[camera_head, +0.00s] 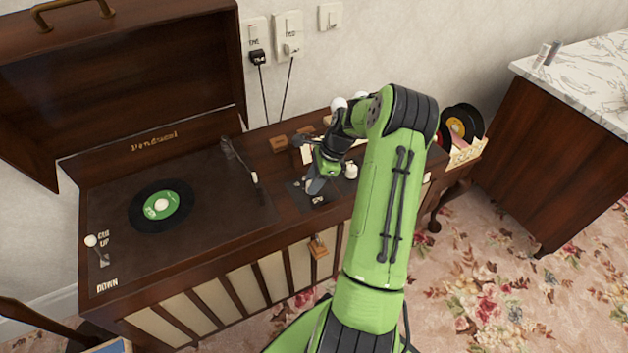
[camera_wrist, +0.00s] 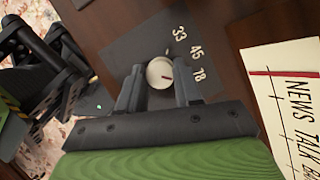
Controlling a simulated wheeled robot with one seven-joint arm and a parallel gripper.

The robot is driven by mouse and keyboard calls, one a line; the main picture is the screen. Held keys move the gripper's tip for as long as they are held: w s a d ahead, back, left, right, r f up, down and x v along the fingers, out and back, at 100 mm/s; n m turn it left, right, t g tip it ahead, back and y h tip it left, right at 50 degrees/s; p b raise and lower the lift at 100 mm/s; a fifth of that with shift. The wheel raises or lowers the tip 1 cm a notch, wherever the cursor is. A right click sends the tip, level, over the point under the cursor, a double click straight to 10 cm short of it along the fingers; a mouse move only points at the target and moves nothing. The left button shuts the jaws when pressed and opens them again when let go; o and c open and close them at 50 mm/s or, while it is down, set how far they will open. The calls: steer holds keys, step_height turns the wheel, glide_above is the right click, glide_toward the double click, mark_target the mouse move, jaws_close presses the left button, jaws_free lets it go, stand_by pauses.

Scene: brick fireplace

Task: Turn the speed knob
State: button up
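My gripper (camera_wrist: 160,80) is open, with one finger on each side of the knob and a small gap seeming to show at each. Whether a finger touches it I cannot tell. In the head view my gripper (camera_head: 316,183) is low over the speed plate (camera_head: 320,200) on the record player cabinet, and it hides the knob.
A turntable with a green-labelled record (camera_head: 161,205) and a tonearm (camera_head: 240,160) lie left of my gripper under the raised lid (camera_head: 120,75). A small white knob (camera_head: 351,170) stands close to its right. A paper dial reading NEWS and TALK (camera_wrist: 290,95) lies beside the plate.

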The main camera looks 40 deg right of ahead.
steer(key=c, duration=0.4)
steer(key=shift+c, duration=0.2)
steer(key=shift+r+n+p, duration=0.1)
steer(key=shift+n+p, duration=0.2)
steer(key=shift+p, duration=0.15)
steer(key=n+g+p, duration=0.1)
steer(key=n+p, duration=0.1)
steer(key=shift+w+r+n+p, duration=0.1)
steer(key=shift+n+p, duration=0.25)
steer(key=shift+n, duration=0.05)
steer(key=n+g+p, duration=0.1)
steer(key=n, duration=0.2)
steer(key=shift+w+n+g+y+p, duration=0.1)
steer(key=shift+n+g+y+p, duration=0.2)
steer(key=shift+g+p, duration=0.1)
steer(key=n+g, duration=0.1)
steer(key=n, duration=0.1)
steer(key=n+g, duration=0.1)
steer(key=n, duration=0.2)
steer(key=shift+w+f, duration=0.15)
steer(key=shift+f, duration=0.05)
steer(key=n+h, duration=0.1)
steer(key=n, duration=0.2)
steer(key=n+g, duration=0.1)
steer(key=n, duration=0.2)
steer(key=shift+w+g+h, duration=0.1)
steer(key=shift+g+h, duration=0.2)
steer(key=shift+h, duration=0.1)
